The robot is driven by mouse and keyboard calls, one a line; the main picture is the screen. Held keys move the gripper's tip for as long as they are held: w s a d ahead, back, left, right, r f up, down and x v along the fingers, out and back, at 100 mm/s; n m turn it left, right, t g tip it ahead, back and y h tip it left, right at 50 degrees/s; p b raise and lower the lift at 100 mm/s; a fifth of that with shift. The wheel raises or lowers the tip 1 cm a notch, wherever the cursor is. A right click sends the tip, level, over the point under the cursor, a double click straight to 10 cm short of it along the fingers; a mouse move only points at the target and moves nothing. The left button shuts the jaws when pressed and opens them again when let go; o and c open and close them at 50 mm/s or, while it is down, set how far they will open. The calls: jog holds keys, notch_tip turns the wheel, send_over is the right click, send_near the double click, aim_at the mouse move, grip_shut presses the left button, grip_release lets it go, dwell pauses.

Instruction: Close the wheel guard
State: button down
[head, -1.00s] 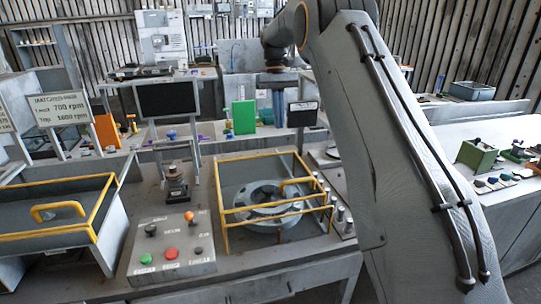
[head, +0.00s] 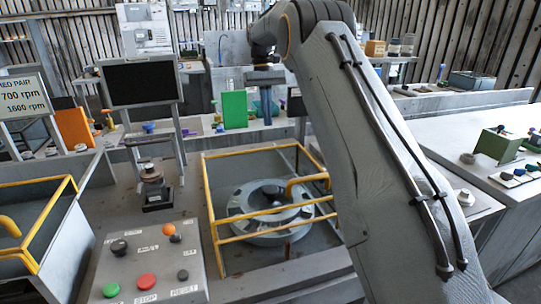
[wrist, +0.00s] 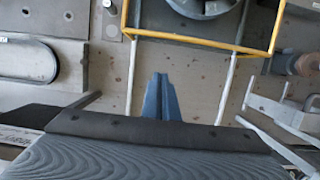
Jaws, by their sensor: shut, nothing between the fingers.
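The wheel guard (head: 211,212) is a yellow-railed frame with a yellow handle (head: 290,188) on its right side. It surrounds a round grey wheel housing (head: 245,235) on the bench, right of the control box. I cannot tell how far the guard is open. My gripper (head: 266,108) has blue fingers pointing down; it is above and beyond the guard, apart from it, shut and empty. In the wrist view the shut fingers (wrist: 160,93) are below a yellow rail (wrist: 200,42) in the picture, and part of the wheel housing (wrist: 205,6) shows at the top edge.
The control box (head: 155,262) with green and red buttons stands left of the guard. A second yellow-railed bin (head: 45,228) is at far left. A dark monitor (head: 140,83) and a green block (head: 234,109) stand behind. My arm covers the guard's right side.

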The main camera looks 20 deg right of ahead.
aim_at(273, 151)
jog(key=shift+s+f+p, duration=0.95)
jog(key=shift+s+f, duration=0.1)
jog(key=shift+f, duration=0.6)
jog(key=shift+s+f+p, duration=0.95)
jog(key=shift+s+f, duration=0.1)
jog(key=shift+f, duration=0.6)
jog(key=shift+s+f+p, duration=0.95)
jog(key=shift+s+f, duration=0.1)
jog(key=shift+f, duration=0.6)
